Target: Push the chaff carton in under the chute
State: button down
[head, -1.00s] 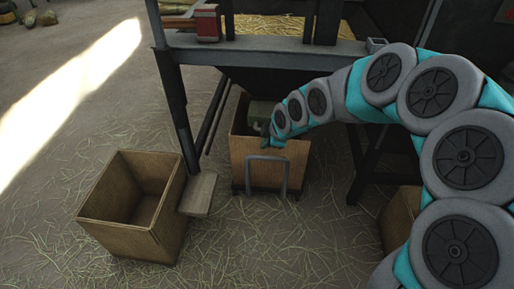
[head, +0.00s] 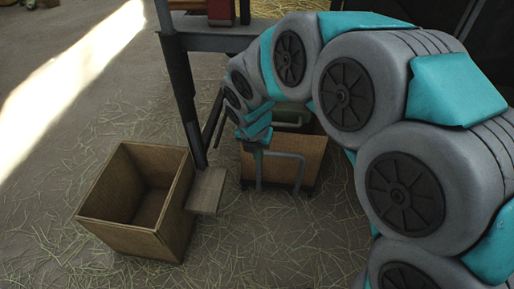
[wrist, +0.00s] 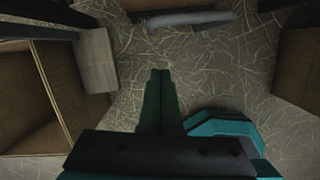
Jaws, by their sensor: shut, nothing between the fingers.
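A brown open carton (head: 312,160) stands below the dark frame in the head view, behind a grey metal hoop (head: 303,172). The pictures do not settle which is the chaff carton. My gripper (head: 255,143) is shut and empty, near the hoop's upper left corner in the head view. In the wrist view its fingertips (wrist: 160,73) point down at bare floor, with the hoop (wrist: 190,18) ahead and apart from them. My arm hides the chute and part of the middle carton.
Another carton (wrist: 300,65) stands at the right of the wrist view. The straw-strewn floor in front is clear.

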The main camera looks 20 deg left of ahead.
jog(key=w+f+b, duration=0.1)
jog(key=w+f, duration=0.4)
jog(key=shift+f, duration=0.35)
jog(key=shift+a, duration=0.1)
jog(key=w+a+p, duration=0.2)
jog(key=w+p, duration=0.5)
jog(key=w, duration=0.2)
jog(key=shift+w+a, duration=0.15)
jog(key=shift+w, duration=0.1)
jog(key=shift+r, duration=0.1)
